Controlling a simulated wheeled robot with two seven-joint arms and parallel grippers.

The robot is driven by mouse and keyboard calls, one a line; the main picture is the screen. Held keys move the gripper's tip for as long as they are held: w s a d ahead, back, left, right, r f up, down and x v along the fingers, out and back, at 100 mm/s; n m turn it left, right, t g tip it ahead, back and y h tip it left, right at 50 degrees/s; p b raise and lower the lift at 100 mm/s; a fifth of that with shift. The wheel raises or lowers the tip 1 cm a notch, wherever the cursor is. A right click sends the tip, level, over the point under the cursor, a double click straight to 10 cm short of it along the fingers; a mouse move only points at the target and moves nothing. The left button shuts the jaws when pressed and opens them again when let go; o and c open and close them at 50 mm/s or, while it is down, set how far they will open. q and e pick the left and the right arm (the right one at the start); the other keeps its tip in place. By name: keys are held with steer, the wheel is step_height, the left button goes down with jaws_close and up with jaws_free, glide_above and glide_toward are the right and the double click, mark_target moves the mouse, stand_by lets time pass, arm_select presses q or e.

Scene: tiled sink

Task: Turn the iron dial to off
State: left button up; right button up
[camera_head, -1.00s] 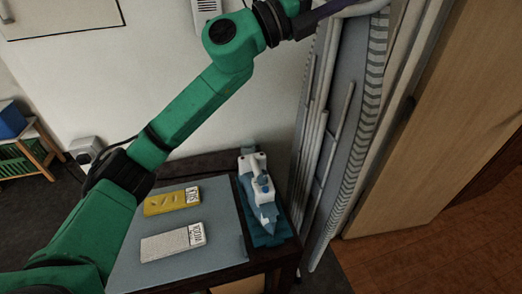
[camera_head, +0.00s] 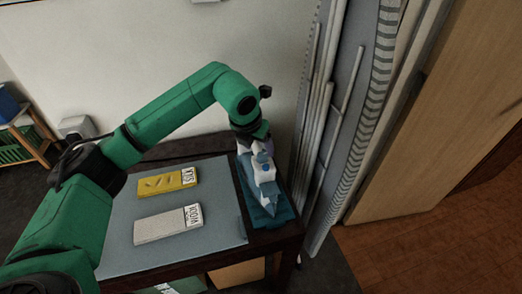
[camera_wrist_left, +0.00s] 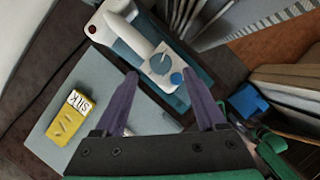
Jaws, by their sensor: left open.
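The white and blue iron (camera_head: 264,176) lies on a blue rest (camera_head: 270,217) at the right end of the dark table. In the left wrist view, the iron (camera_wrist_left: 133,37) shows a round blue dial (camera_wrist_left: 160,63) with a white mark, and a smaller blue knob (camera_wrist_left: 176,78) beside it. My left gripper (camera_head: 256,137) is above the rear end of the iron in the head view. In the wrist view its two purple fingers (camera_wrist_left: 160,75) are spread apart with nothing held. The dial appears between the fingertips; I cannot tell the gap in depth. My right gripper is not in view.
A yellow box (camera_head: 168,181) and a pale box (camera_head: 167,225) lie on the grey mat (camera_head: 222,232) left of the iron. A folded ironing board (camera_head: 352,120) stands close on the right. A wall is behind the table.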

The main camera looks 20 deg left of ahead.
mark_target(262, 155)
arm_select(q)
steer(key=x, duration=0.4)
steer(key=shift+w+f, duration=0.1)
steer(key=shift+f, duration=0.05)
jaws_close()
steer(key=shift+d+n, duration=0.1)
steer(key=shift+n, duration=0.2)
steer(key=n+y+b, duration=0.1)
steer(key=n+b, duration=0.1)
steer(key=n, duration=0.1)
steer(key=shift+d+y, duration=0.1)
steer(key=shift+y, duration=0.2)
steer(key=shift+d+n+y+b, duration=0.1)
steer(key=shift+n+y+b, duration=0.6)
steer(key=shift+n, duration=1.3)
jaws_free()
